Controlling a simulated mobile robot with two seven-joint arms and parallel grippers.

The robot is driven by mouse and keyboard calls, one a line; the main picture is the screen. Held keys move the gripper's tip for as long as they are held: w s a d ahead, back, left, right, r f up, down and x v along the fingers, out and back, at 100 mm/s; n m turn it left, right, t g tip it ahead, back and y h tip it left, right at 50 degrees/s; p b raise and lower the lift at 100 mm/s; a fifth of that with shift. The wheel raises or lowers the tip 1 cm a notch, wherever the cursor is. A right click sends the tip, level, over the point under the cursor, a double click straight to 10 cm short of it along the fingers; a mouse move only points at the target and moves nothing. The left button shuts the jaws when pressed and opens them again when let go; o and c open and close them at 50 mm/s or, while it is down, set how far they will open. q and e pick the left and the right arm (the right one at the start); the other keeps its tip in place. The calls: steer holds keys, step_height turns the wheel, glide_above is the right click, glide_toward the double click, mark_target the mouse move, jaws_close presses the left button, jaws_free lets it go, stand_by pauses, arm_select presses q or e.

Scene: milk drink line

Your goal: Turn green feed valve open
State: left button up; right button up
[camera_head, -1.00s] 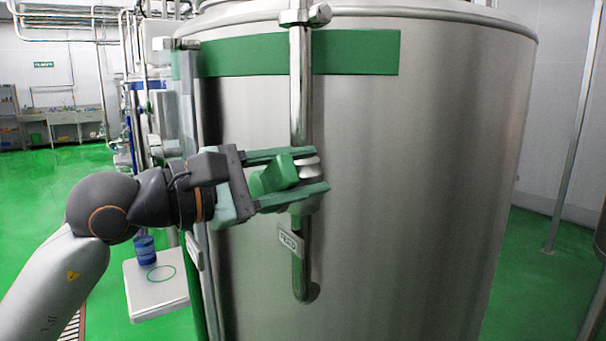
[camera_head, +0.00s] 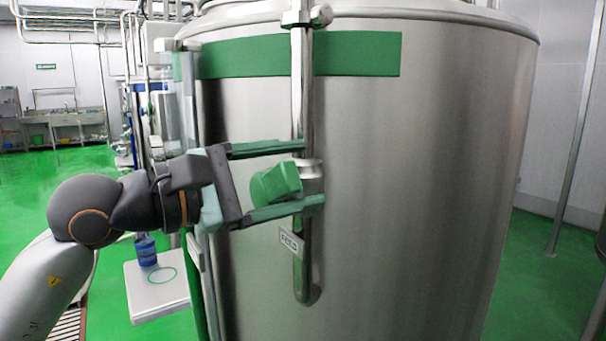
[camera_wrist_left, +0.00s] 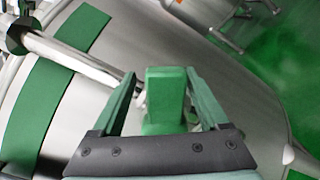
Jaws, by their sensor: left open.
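The green valve handle (camera_head: 275,182) sits on a vertical steel pipe (camera_head: 301,100) in front of the large tank, tilted in the head view. A small label plate (camera_head: 291,241) hangs on the pipe just below the valve; its text is too small to read surely. My left gripper (camera_head: 312,175) is open, one finger above the handle and one below it. In the left wrist view the handle (camera_wrist_left: 165,95) stands between the two spread fingers, with a gap on both sides. My right gripper is not in view.
The steel tank (camera_head: 420,180) with a green band (camera_head: 357,53) fills the middle. A white stand (camera_head: 150,300) with a blue container (camera_head: 146,250) and a green ring is at lower left.

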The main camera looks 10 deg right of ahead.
arm_select(q)
steer(key=b+v, duration=0.1)
steer(key=v, duration=1)
